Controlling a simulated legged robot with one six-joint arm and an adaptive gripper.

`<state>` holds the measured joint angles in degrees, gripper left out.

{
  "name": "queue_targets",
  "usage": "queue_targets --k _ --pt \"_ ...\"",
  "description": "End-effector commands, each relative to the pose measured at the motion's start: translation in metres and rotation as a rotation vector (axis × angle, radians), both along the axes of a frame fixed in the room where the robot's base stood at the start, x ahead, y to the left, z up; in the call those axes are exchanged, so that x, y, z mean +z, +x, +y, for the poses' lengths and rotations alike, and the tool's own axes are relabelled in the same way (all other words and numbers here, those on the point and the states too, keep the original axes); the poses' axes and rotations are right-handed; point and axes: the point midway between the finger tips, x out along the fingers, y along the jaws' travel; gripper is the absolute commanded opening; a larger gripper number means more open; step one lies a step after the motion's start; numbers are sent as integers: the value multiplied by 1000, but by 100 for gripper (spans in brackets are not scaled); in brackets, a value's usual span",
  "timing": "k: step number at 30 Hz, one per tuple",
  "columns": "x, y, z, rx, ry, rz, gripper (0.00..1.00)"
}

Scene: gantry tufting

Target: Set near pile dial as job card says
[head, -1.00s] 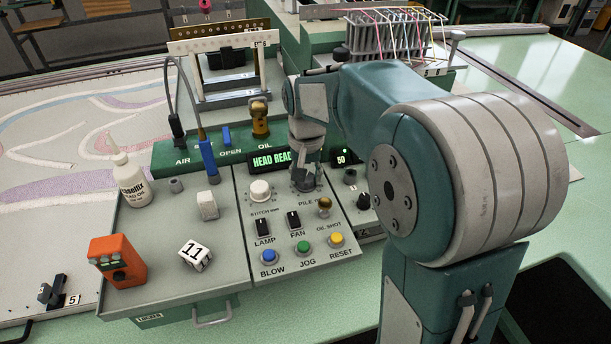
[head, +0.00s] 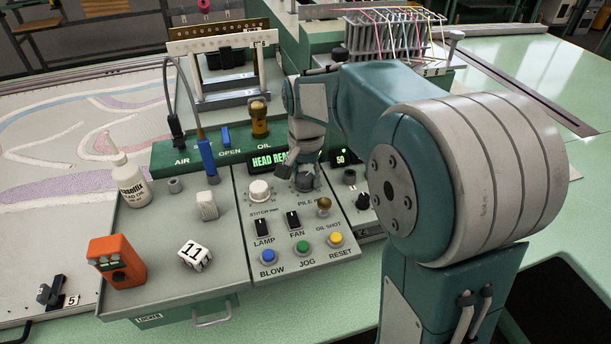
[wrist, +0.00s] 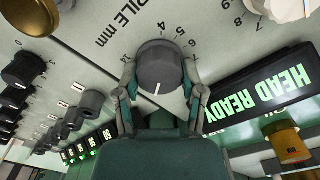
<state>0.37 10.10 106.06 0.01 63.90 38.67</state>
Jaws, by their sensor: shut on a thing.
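The near pile dial is a grey round knob (wrist: 160,66) with a white pointer line, beside the "PILE mm" lettering. In the wrist view its pointer line faces down towards my palm. My gripper (wrist: 159,80) has one finger on each side of the knob and is shut on it. In the head view my gripper (head: 303,174) reaches down onto the dial (head: 305,184), at the back right of the sloped panel. Part of the scale behind the knob is hidden, and I cannot tell the exact value set. I cannot make out a job card.
A white-topped stitch knob (head: 260,190) stands left of the dial, with the HEAD READY display (head: 268,162) behind. A brass-topped knob (head: 324,205), LAMP and FAN switches and coloured buttons (head: 303,247) lie in front. A black knob (head: 363,201) stands at right.

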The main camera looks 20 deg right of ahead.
Motion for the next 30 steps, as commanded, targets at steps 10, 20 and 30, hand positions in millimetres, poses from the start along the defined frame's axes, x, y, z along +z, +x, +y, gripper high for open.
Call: queue_targets --k 10,20,30 --pt "0 1 0 1 0 -3 87" --pt "7 1 0 1 0 -5 87" --pt "72 2 0 1 -1 -6 87"
